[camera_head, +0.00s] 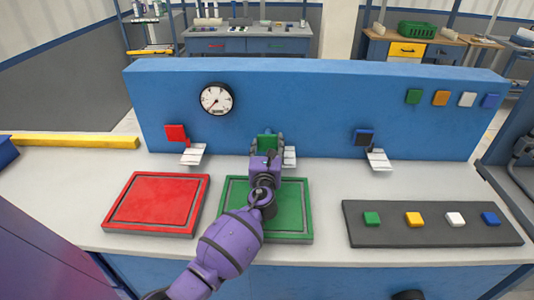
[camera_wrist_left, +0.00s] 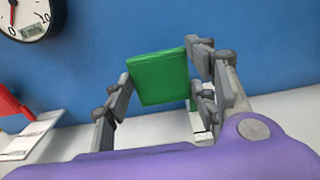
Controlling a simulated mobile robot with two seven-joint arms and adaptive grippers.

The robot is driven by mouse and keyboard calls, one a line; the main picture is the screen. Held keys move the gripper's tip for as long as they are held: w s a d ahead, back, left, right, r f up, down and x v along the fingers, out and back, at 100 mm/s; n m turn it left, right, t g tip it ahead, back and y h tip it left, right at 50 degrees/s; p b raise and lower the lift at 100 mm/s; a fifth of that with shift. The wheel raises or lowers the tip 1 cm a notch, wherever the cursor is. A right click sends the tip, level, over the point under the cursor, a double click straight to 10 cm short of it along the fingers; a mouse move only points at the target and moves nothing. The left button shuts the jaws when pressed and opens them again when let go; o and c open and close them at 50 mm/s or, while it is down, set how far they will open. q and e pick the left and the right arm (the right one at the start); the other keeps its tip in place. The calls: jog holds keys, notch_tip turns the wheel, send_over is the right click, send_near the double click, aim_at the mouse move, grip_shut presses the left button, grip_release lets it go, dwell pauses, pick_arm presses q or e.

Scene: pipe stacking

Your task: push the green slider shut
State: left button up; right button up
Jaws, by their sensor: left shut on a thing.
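The green slider (camera_head: 267,141) is a green block at the front of the blue panel, with a white plate (camera_head: 290,155) below it at the right. My left gripper (camera_head: 267,148), on a purple arm, is at the slider. In the left wrist view the green slider (camera_wrist_left: 158,78) sits between the grey fingers of the gripper (camera_wrist_left: 157,85), which is shut on it. The gripper hides the slider's lower part and mount in the head view. My right gripper is not in view.
A gauge (camera_head: 216,98) is on the blue panel (camera_head: 310,90). Red (camera_head: 157,200) and green (camera_head: 293,208) pads and a grey strip (camera_head: 385,235) with coloured buttons lie on the table.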

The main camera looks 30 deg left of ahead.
pick_arm(q)
jog(key=x, duration=0.4)
jog(key=shift+w+a+f+b, duration=0.15)
jog(key=shift+w+a+b, duration=0.05)
jog(key=shift+w+b, duration=0.15)
jog(key=shift+r, duration=0.3)
jog(key=o, duration=1.7)
jog(key=shift+w+f, duration=0.1)
jog(key=shift+f, duration=0.05)
jog(key=v, duration=1.2)
